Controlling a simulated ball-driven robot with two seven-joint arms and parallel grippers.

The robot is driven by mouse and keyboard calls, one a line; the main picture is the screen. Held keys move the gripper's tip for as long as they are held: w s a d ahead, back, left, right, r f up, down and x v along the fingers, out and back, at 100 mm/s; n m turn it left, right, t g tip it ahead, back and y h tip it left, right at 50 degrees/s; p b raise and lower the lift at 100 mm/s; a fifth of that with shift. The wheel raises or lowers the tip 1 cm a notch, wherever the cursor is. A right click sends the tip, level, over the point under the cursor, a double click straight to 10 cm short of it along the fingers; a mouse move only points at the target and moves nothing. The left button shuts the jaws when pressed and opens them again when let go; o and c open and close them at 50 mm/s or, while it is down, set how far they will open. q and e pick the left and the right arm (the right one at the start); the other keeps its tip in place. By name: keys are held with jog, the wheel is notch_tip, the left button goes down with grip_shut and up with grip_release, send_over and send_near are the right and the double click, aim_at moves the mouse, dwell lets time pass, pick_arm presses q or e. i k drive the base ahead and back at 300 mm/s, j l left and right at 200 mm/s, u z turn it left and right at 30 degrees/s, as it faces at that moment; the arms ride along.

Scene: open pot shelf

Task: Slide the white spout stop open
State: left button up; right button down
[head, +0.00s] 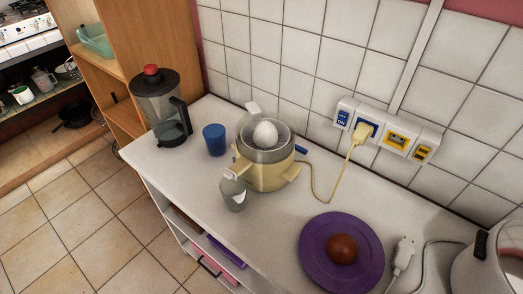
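A cream juicer (265,172) with a clear bowl rim and a white cone (265,134) stands on the white counter (190,180). A pale spout part (237,171) juts from its front left. The white stop cannot be told apart from the spout at this size, so I cannot tell its position. A small grey cup (235,196) stands below the spout and is partly covered by it. Neither of my grippers is in view.
A blue cup (214,139) and a red-capped jug (162,108) stand left. A purple plate (315,265) with a brown-orange ball (342,249) lies front right. The juicer's cord reaches a plug (363,132) in the wall sockets. A loose plug (404,253) lies right.

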aim_at(230, 174)
jog(key=k+j+u, duration=0.15)
jog(key=u, duration=0.25)
jog(key=k+j+u, duration=0.1)
jog(key=j+u, duration=0.3)
jog(key=k+j+u, duration=0.1)
jog(key=j+u, duration=0.25)
jog(key=l, duration=0.1)
